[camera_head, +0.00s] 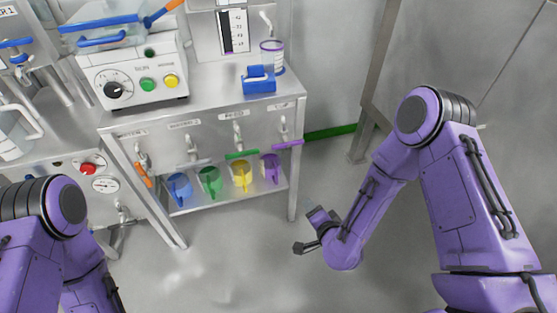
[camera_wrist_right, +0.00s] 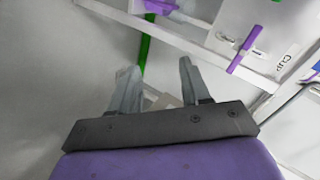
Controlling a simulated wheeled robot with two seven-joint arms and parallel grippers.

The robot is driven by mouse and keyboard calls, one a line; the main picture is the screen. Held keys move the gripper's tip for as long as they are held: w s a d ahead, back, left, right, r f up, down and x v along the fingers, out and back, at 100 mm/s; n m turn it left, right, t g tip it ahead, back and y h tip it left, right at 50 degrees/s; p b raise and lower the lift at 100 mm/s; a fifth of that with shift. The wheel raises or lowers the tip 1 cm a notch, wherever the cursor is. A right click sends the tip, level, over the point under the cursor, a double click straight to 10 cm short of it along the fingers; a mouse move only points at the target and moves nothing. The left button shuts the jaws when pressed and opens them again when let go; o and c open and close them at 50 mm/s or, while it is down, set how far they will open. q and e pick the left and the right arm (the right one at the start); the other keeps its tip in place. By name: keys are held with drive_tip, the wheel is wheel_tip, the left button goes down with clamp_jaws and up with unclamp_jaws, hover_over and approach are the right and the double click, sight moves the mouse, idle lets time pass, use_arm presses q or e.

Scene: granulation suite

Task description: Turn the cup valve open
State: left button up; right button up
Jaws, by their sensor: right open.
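The cup valve has a purple lever handle (camera_head: 288,145) at the right end of the valve row under the counter. The lever lies roughly level in the head view. In the right wrist view the same purple lever (camera_wrist_right: 245,48) is at upper right, beside a "CUP" label (camera_wrist_right: 286,57). My right gripper (camera_head: 303,228) is open and empty, below and slightly right of the lever, apart from it. Its two fingers (camera_wrist_right: 157,70) stand apart in the wrist view with nothing between them. My left arm shows at lower left, but its gripper is out of view.
An orange lever (camera_head: 142,174) and a green lever (camera_head: 242,154) belong to other valves. A table leg (camera_head: 293,190) stands near my right gripper. The floor in front is clear.

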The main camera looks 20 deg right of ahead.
drive_tip(key=w+a+r+m+t+b, duration=0.1)
drive_tip(key=w+r+m+t+b, duration=0.15)
drive_tip(key=w, duration=0.45)
drive_tip(key=m+t, duration=0.2)
drive_tip(key=t, duration=0.2)
approach(289, 146)
drive_tip(key=w, duration=0.1)
drive_tip(key=shift+g+y, duration=0.25)
drive_tip(key=shift+y, duration=0.05)
drive_tip(key=w, duration=0.5)
drive_tip(key=w+b, duration=0.1)
drive_tip(key=w, duration=0.3)
drive_tip(key=shift+w+r, duration=0.2)
drive_tip(key=shift+w, duration=0.2)
use_arm(q)
wheel_tip(289, 146, down, 7)
use_arm(e)
clamp_jaws()
